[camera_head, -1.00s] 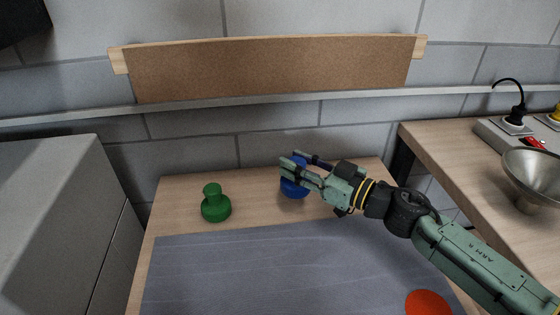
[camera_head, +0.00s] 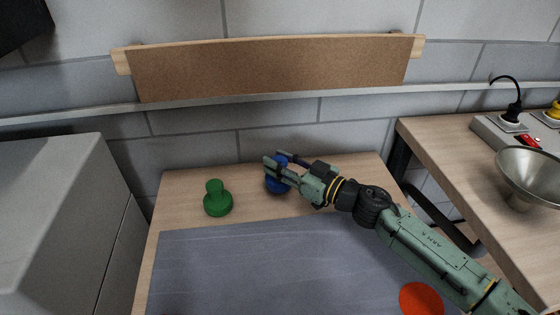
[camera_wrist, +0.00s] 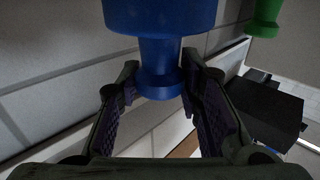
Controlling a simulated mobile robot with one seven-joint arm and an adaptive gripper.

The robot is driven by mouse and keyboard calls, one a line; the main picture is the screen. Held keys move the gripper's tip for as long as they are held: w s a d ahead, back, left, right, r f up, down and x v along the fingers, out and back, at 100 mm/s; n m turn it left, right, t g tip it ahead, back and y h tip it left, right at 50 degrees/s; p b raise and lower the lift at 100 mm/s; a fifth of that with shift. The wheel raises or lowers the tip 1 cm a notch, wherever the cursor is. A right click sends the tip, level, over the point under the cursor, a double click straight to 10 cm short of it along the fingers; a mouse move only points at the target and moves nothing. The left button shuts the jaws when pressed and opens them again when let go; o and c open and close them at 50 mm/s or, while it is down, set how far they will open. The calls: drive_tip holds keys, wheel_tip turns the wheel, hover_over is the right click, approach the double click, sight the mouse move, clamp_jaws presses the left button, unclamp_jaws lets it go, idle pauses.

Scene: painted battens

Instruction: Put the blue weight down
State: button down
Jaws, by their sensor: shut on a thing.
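The blue weight (camera_head: 275,186) is near the back of the wooden table, right of the green weight. My gripper (camera_head: 279,163) is shut on it, with the fingers around its upper part and partly hiding it. In the wrist view the blue weight (camera_wrist: 160,18) shows its wide base and narrower neck between the two fingers (camera_wrist: 160,88). I cannot tell whether its base touches the table.
A green weight (camera_head: 217,200) stands on the wooden table (camera_head: 180,184), left of my gripper. A grey mat (camera_head: 260,265) covers the front, with a red disc (camera_head: 422,299) at its right. A metal funnel (camera_head: 530,172) is on the right bench. A cork board (camera_head: 270,70) hangs behind.

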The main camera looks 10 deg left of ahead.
drive_tip(key=shift+f+b, duration=0.4)
drive_tip(key=shift+f, duration=0.1)
drive_tip(key=c, duration=1.1)
unclamp_jaws()
drive_tip(key=shift+r, duration=0.1)
drive_tip(key=b+v, duration=0.1)
drive_tip(key=v, duration=0.3)
drive_tip(key=b+v, duration=0.1)
drive_tip(key=v, duration=0.3)
drive_tip(key=b+v, duration=0.1)
drive_tip(key=v, duration=0.3)
drive_tip(key=shift+r, duration=0.4)
drive_tip(key=shift+s, duration=0.15)
